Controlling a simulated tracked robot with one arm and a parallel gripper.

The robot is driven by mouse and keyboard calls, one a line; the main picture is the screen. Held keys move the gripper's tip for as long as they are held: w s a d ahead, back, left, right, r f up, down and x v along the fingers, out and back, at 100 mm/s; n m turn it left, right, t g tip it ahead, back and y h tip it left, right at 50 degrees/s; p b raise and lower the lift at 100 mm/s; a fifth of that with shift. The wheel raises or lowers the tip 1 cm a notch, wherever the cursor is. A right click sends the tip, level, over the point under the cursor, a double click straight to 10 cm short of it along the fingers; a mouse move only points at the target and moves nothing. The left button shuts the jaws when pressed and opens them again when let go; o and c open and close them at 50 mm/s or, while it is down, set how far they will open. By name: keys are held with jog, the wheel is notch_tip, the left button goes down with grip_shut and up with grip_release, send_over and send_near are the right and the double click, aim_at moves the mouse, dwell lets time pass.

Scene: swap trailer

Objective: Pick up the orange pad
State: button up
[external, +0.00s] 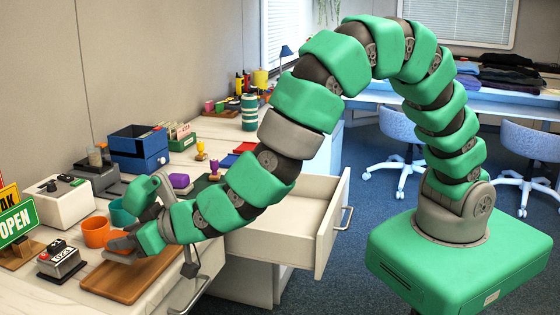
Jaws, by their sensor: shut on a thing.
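My gripper (124,244) is low over the wooden board (130,279) on the desk, at the lower left of the external view. Its grey fingers are shut on a flat orange piece, the orange pad (119,258).
An orange cup (96,232) and a teal cup (121,213) stand close by the gripper. A numbering stamp (61,260) and an OPEN sign (17,224) are to the left. A purple pad (179,181) lies behind. An open drawer (290,213) juts out on the right.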

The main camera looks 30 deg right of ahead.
jog(key=s+d+r, duration=0.1)
jog(key=s+d, duration=0.3)
jog(key=d, duration=0.9)
jog(key=shift+r, duration=0.25)
jog(key=shift+s+d+r+b, duration=0.15)
jog(key=shift+d+b, duration=0.45)
jog(key=shift+b, duration=0.35)
jog(key=shift+s+d+b, duration=0.15)
jog(key=shift+d+b, duration=0.4)
jog(key=shift+b, duration=0.35)
